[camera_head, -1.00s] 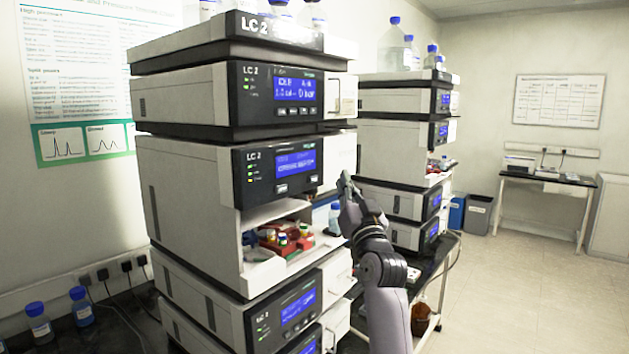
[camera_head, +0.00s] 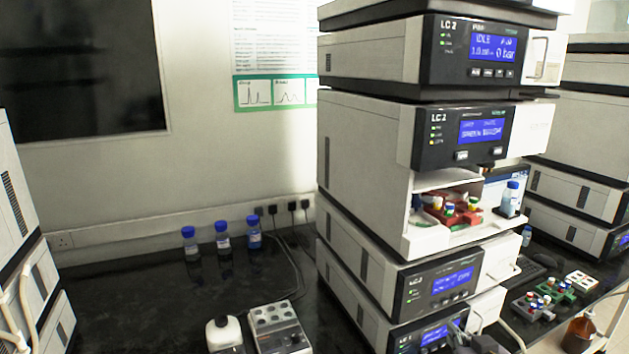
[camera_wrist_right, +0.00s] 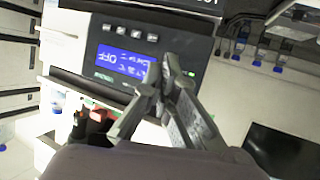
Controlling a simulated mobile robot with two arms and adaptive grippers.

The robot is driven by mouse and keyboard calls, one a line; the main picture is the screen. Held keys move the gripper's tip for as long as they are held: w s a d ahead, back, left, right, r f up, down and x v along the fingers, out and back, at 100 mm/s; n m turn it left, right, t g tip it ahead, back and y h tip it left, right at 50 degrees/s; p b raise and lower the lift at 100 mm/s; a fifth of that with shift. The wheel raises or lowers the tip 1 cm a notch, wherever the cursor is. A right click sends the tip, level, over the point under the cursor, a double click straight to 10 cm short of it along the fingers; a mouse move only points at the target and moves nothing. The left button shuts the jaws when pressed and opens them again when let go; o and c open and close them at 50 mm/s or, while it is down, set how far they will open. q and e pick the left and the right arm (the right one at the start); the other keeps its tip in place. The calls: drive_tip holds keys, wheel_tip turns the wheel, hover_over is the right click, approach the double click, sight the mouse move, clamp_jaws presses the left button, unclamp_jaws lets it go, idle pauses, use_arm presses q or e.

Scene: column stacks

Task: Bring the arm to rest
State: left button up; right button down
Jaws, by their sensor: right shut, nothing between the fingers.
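My right gripper (camera_head: 460,332) shows only in part at the bottom edge of the head view, in front of the lower modules of the LC 2 stack (camera_head: 365,150). In the right wrist view its fingers (camera_wrist_right: 168,70) are closed together with nothing between them. That view is rotated and has a blue screen panel (camera_wrist_right: 123,62) behind the fingers; I cannot tell how far apart they are. My right arm is mostly out of the head view. My left gripper is in neither view.
The stack's open bay holds red racks with vials (camera_head: 462,206) and a bottle (camera_head: 510,200). Several blue-capped bottles (camera_head: 222,240) stand by the wall. A grey device (camera_head: 278,328) sits at the front. Another stack (camera_head: 585,130) is right; dark bench (camera_head: 130,290) is clear at left.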

drive_tip(key=s+a+f+n+g, duration=0.1)
drive_tip(key=s+a+f+g, duration=0.2)
drive_tip(key=s+f, duration=0.55)
drive_tip(key=s+a+f+g, duration=0.2)
drive_tip(key=s+f+g, duration=0.15)
drive_tip(key=s, duration=0.95)
drive_tip(key=s+a+f+n+g, duration=0.1)
drive_tip(key=s+a+f+g, duration=0.3)
drive_tip(key=s, duration=0.6)
wheel_tip(320, 180, down, 28)
drive_tip(key=s, duration=0.2)
drive_tip(key=s+d+f+g, duration=0.1)
drive_tip(key=s+d+f, duration=0.1)
drive_tip(key=s+f, duration=0.5)
drive_tip(key=s+d+f+g, duration=0.1)
drive_tip(key=s+f, duration=0.7)
drive_tip(key=s, duration=0.1)
drive_tip(key=shift+d+f, duration=0.2)
drive_tip(key=shift+d, duration=0.2)
